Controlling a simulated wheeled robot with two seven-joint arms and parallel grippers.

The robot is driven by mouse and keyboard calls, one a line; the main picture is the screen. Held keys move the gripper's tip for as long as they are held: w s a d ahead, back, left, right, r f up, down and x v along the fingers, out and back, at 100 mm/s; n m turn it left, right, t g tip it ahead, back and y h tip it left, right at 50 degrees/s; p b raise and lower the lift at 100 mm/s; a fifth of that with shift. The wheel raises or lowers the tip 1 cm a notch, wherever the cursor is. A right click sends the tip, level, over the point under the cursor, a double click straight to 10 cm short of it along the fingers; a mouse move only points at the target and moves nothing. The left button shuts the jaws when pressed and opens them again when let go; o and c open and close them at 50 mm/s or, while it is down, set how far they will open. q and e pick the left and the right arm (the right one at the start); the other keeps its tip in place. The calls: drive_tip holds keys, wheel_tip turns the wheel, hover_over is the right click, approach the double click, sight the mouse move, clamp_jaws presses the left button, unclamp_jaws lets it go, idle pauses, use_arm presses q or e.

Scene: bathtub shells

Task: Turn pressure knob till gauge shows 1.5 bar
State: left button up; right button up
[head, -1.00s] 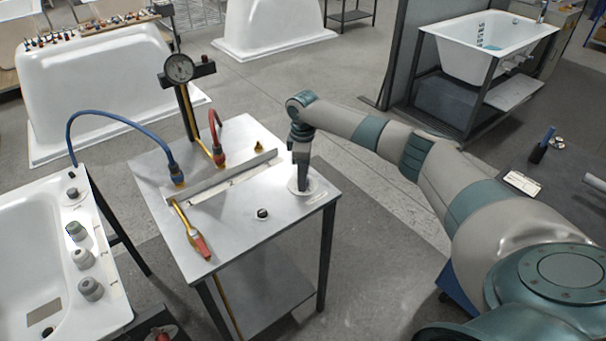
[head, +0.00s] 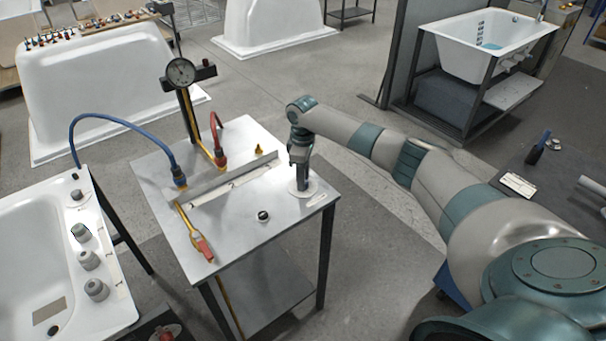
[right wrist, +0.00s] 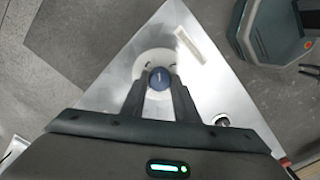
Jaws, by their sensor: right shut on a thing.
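The pressure knob (right wrist: 160,78) is a small dark blue round cap on a white disc (right wrist: 158,61) near the table's right corner. In the head view the disc (head: 312,188) shows under my right gripper (head: 301,182), which hides the knob. My right gripper points straight down, and in the right wrist view its fingers (right wrist: 160,84) are shut on the knob from both sides. My left gripper is not in view.
A blue hose (head: 122,117) and a red hose (head: 214,135) rise from the metal table (head: 235,235). A yellow-and-red valve handle (head: 202,246) and a small dark knob (head: 263,215) are nearby. A white tub (head: 30,270) with grey knobs stands at left.

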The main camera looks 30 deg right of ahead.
drive_tip(key=o, duration=1.1)
drive_tip(key=shift+c, duration=0.2)
drive_tip(key=shift+r, duration=0.1)
wheel_tip(320, 180, up, 17)
drive_tip(key=b, duration=0.4)
drive_tip(key=shift+r+b, duration=0.15)
drive_tip(key=shift+b, duration=0.15)
